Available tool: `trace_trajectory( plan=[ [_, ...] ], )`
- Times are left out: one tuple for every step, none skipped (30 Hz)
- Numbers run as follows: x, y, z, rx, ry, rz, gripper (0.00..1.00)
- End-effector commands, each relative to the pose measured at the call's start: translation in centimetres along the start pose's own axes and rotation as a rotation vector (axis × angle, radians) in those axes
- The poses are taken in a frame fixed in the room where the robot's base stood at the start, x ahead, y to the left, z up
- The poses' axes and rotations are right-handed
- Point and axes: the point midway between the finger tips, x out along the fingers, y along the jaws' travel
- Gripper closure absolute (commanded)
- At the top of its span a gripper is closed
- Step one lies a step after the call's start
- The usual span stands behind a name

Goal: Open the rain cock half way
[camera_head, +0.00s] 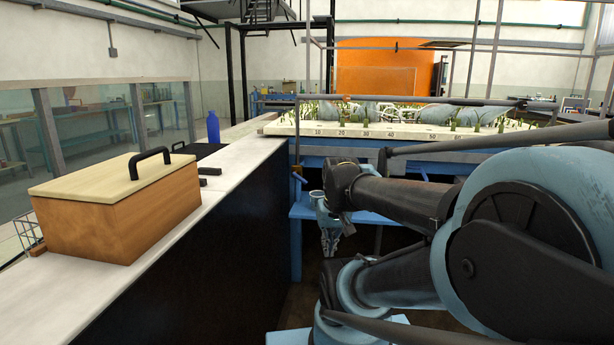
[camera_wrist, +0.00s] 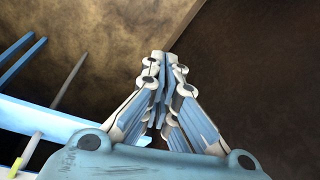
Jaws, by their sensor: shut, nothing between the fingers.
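No cock can be made out in the wrist view.
A planted bed (camera_head: 400,130) with a numbered edge lies on the blue bench behind my gripper. A white-topped counter (camera_head: 225,185) on the left carries a wooden box (camera_head: 115,215) and a blue bottle (camera_head: 213,127). Blue frame bars (camera_wrist: 55,122) show left in the wrist view.

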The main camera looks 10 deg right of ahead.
Motion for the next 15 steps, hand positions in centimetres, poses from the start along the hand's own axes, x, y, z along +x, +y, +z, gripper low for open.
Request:
trace_trajectory(
  plan=[
    [-0.6,-0.2,-1.8,0.016,0.017,-0.012,1.0],
    [-0.9,-0.3,-2.8,0.026,0.03,-0.021,1.0],
    [-1.3,-0.5,-4.2,0.04,0.046,-0.033,1.0],
    [-1.5,-0.6,-5.4,0.05,0.059,-0.041,1.0],
    [-1.8,-0.7,-6.5,0.06,0.071,-0.051,1.0],
    [-2.1,-0.8,-7.9,0.073,0.087,-0.062,1.0],
    [-2.3,-0.9,-9.0,0.083,0.1,-0.071,1.0],
    [-2.5,-1.0,-10.2,0.093,0.111,-0.08,1.0],
    [-2.8,-1.0,-11.7,0.107,0.128,-0.091,1.0],
    [-2.9,-1.1,-12.8,0.118,0.14,-0.099,1.0],
    [-3.1,-1.1,-13.9,0.128,0.152,-0.108,1.0],
    [-3.2,-1.1,-15.4,0.142,0.169,-0.119,1.0],
    [-3.4,-1.1,-16.6,0.153,0.181,-0.128,1.0],
    [-3.5,-1.1,-17.8,0.164,0.194,-0.136,1.0],
    [-3.6,-1.1,-19.3,0.179,0.209,-0.146,1.0]
  ],
)
